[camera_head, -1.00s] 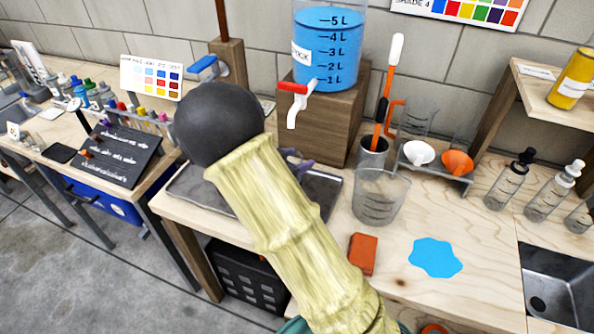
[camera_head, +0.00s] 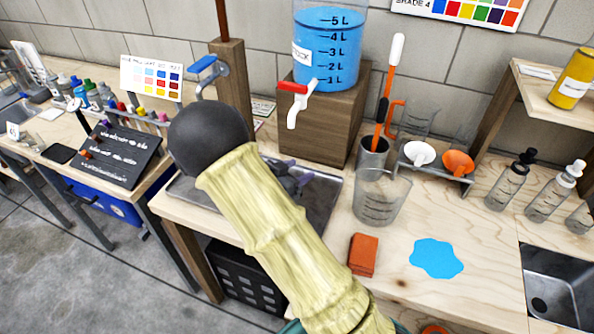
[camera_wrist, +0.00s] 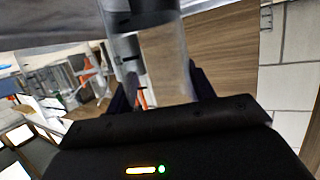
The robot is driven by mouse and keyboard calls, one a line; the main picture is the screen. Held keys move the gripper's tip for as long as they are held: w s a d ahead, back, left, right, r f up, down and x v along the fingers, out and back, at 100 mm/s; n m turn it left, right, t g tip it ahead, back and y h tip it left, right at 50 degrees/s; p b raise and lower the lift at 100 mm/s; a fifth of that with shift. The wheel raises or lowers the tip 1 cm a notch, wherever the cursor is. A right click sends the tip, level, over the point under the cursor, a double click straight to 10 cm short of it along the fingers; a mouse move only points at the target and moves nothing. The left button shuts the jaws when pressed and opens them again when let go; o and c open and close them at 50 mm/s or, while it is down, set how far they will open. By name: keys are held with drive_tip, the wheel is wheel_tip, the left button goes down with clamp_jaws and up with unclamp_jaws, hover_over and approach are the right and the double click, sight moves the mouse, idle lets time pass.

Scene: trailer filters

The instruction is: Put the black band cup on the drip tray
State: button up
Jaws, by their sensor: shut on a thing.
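In the wrist view, my gripper (camera_wrist: 161,92) is shut on a clear cup (camera_wrist: 168,62) with dark marks on its left side; I take it for the black band cup. In the head view, my arm hides most of my gripper (camera_head: 293,180), and the cup cannot be made out there. The gripper is over the dark grey drip tray (camera_head: 325,192), in front of the tap. The tray's left part is behind my arm. I cannot tell whether the cup touches the tray.
A blue-filled tank (camera_head: 330,50) with a red-handled tap (camera_head: 294,92) stands on a wooden block (camera_head: 325,125) behind the tray. A clear beaker (camera_head: 380,197) stands close to the tray's right. An orange sponge (camera_head: 362,255) and blue puddle (camera_head: 436,258) lie on the bench in front.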

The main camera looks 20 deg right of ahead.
drive_tip(key=shift+f, duration=0.15)
drive_tip(key=o, duration=0.9)
drive_tip(key=shift+o, duration=0.2)
drive_tip(key=shift+r, duration=0.2)
drive_tip(key=v, duration=1.2)
drive_tip(key=shift+p, duration=0.3)
